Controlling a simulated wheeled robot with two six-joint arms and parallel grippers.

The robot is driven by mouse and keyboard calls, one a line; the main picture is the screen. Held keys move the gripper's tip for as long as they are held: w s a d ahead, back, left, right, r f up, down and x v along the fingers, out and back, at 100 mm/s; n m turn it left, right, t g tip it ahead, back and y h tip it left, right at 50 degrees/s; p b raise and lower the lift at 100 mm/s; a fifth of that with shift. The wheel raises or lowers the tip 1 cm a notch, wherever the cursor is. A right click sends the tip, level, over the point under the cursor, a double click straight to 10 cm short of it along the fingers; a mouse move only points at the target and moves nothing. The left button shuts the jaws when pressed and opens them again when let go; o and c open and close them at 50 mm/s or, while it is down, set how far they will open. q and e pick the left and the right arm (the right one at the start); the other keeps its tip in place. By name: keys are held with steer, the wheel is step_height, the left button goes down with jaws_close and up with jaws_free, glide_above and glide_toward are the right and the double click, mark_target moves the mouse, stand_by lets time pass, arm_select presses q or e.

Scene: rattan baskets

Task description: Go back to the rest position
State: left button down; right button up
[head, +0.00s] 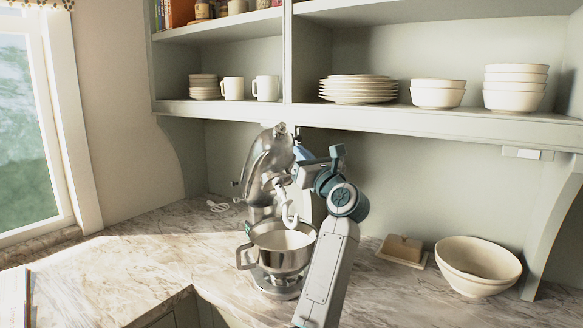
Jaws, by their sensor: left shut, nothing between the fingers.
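My left arm rises from the bottom middle of the head view. Its wrist bends toward the stand mixer. My left gripper (298,171) is small and partly lost against the mixer; it is shut and empty, in front of the mixer's head. The silver stand mixer (268,160) has its head tilted up, with a pale hook (289,211) hanging from it. Its metal bowl (281,260) sits below the hook, and my forearm covers the bowl's right edge. My right gripper is not in view.
A cream bowl (478,266) and a butter-like block on a small board (401,250) stand on the marble counter (120,268) at right. The shelf (420,120) above holds plates, bowls and mugs. The counter at left is mostly clear.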

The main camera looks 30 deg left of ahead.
arm_select(q)
steer(key=s+d+f+n+t+h, duration=0.2)
steer(key=s+d+f+n+h, duration=0.35)
steer(key=f+n+h, duration=0.4)
steer(key=s+d+f+n+t+h, duration=0.2)
steer(key=s+d+f+n+h, duration=0.4)
steer(key=f+n, duration=0.55)
steer(key=s+d+f+n+t+h, duration=0.2)
steer(key=s+d+f+n+h, duration=0.25)
steer(key=f+n+h, duration=0.55)
steer(key=s+a+f+m+g+y, duration=0.1)
steer(key=s+f+m+g+y, duration=0.35)
steer(key=s+f, duration=0.95)
steer(key=s+a+f+m+g+y, duration=0.15)
steer(key=s+a+f+g, duration=0.3)
steer(key=s, duration=0.45)
steer(key=s+a+f+m+g+y, duration=0.1)
steer(key=s+a+f+g+y, duration=0.15)
steer(key=s+f+g, duration=0.45)
steer(key=s+a+f, duration=0.1)
steer(key=a+f, duration=0.1)
steer(key=f, duration=1.2)
steer(key=s+a+f, duration=0.1)
steer(key=f, duration=1.3)
steer(key=s+a+f, duration=0.1)
steer(key=s+f, duration=1.7)
steer(key=f, duration=0.1)
steer(key=shift+s+f+g+h, duration=0.25)
steer(key=shift+s+g+h, duration=0.05)
steer(key=shift+s+g, duration=0.1)
